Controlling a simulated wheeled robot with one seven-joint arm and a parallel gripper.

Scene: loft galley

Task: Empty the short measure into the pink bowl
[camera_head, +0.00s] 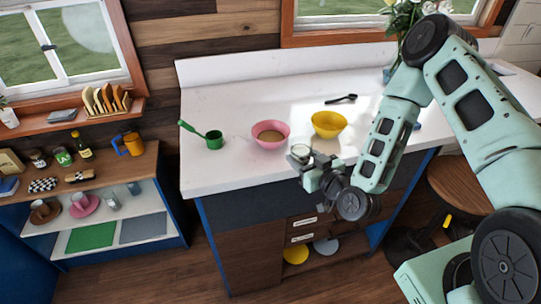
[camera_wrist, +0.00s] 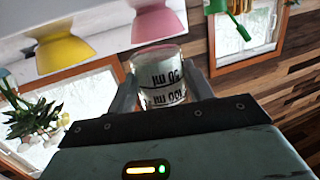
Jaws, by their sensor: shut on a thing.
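My gripper (camera_head: 309,170) is shut on a short clear glass measure (camera_head: 300,153), above the counter's front edge. In the wrist view the measure (camera_wrist: 160,77) sits between both fingers, with black markings upside down like the rest of that picture. It looks roughly upright; its contents are not clear. The pink bowl (camera_head: 271,134) stands on the counter, behind and left of the measure, apart from it, with something brownish inside. It also shows in the wrist view (camera_wrist: 159,24).
A yellow bowl (camera_head: 328,124) stands right of the pink one. A green long-handled cup (camera_head: 213,140) stands to its left. A dark spoon (camera_head: 342,99) lies behind the yellow bowl. The white counter (camera_head: 230,97) is clear toward the back left.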

